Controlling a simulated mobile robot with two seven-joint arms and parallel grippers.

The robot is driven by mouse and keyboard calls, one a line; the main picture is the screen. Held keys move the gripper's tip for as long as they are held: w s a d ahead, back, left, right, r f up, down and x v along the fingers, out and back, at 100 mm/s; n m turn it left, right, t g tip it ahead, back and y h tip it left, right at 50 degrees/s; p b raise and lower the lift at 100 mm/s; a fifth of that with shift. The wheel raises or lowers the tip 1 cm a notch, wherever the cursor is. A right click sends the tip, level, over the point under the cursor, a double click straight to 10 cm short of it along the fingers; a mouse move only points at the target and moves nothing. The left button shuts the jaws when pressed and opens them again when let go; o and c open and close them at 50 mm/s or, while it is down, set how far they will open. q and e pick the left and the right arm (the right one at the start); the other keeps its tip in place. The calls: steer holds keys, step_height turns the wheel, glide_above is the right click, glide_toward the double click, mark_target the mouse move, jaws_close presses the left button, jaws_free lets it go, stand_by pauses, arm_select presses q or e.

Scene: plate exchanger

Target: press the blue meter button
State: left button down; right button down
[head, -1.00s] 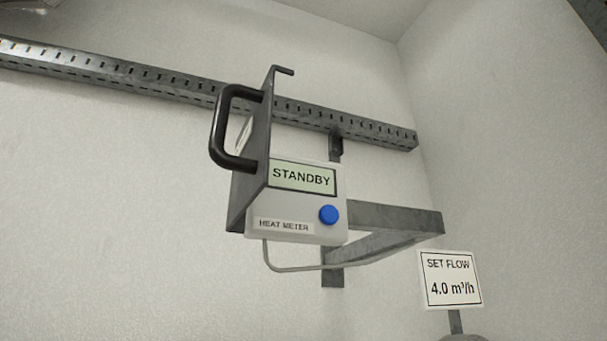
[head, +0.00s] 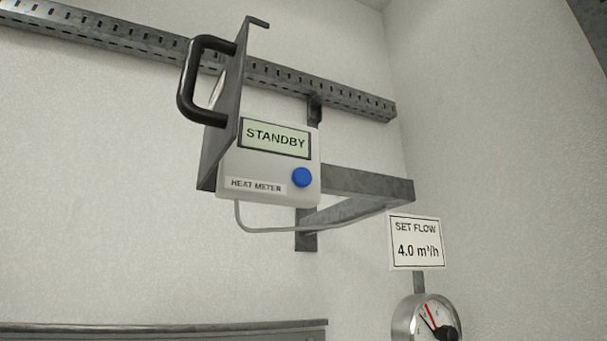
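The heat meter (head: 230,165) is a light grey box on a metal bracket at the wall, in the middle of the head view. Its display (head: 275,139) reads STANDBY. The round blue button (head: 301,177) is at the lower right of its front face and stands uncovered. A dark plate (head: 227,115) with a black handle (head: 186,85) sticks out at the meter's left side. Neither of my grippers is in view.
A slotted metal rail (head: 350,101) runs along the wall behind the meter. A bracket arm (head: 370,184) extends to the right. A SET FLOW 4.0 m³/h sign (head: 416,242) stands above a round gauge (head: 428,318). A metal edge (head: 160,331) crosses the lower left.

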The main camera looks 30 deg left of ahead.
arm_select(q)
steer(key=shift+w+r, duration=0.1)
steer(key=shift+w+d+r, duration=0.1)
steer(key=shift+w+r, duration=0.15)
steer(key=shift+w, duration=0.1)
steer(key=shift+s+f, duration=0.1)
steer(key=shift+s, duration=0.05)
